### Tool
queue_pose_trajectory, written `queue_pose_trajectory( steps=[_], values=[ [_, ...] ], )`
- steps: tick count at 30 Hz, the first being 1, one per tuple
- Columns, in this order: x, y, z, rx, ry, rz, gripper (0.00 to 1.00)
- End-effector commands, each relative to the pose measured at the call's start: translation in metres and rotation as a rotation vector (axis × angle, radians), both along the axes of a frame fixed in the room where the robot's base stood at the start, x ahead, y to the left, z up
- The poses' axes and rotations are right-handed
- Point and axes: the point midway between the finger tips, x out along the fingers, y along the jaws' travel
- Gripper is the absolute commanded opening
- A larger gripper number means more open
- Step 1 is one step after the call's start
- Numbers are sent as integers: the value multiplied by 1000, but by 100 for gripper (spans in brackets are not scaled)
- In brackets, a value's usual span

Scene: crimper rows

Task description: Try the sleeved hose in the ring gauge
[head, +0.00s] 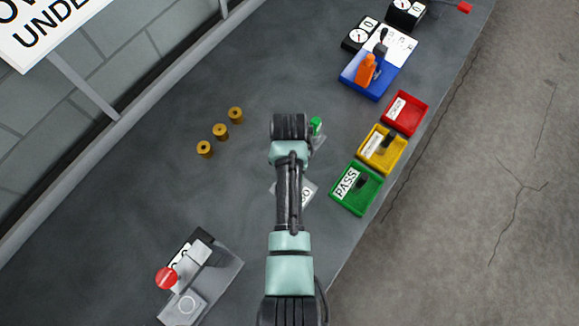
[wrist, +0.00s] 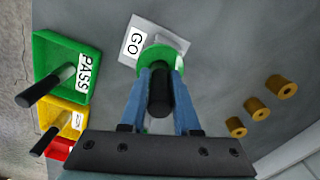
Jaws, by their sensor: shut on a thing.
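My gripper (wrist: 160,100) is shut on a black hose (wrist: 160,95), held between its blue fingers. The hose's metal sleeve is not visible. Beyond the fingers is the green ring gauge (wrist: 160,57), overlapping a grey plate (wrist: 172,28) marked GO. The hose lines up over the ring in the wrist view; I cannot tell whether its end is inside or above it. In the head view my wrist hides the gripper and hose, and a green part (head: 316,125) shows just right of it. A plate lettered GO (head: 307,192) is partly behind my arm.
Green PASS (head: 343,203), yellow (head: 370,154) and red (head: 410,104) trays line the right edge. The first two hold dark hoses. A blue tray (head: 352,82) and dial gauges stand farther back. Several brass sleeves (head: 220,131) stand left. A red-knobbed press (head: 205,285) is at front left.

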Motion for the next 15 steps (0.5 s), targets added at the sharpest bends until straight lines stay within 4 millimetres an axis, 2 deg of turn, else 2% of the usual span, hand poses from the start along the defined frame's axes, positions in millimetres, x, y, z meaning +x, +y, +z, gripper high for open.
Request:
queue_pose_trajectory(
  steps=[15],
  values=[
    [1,0,24,0,-1,0,0]
  ],
)
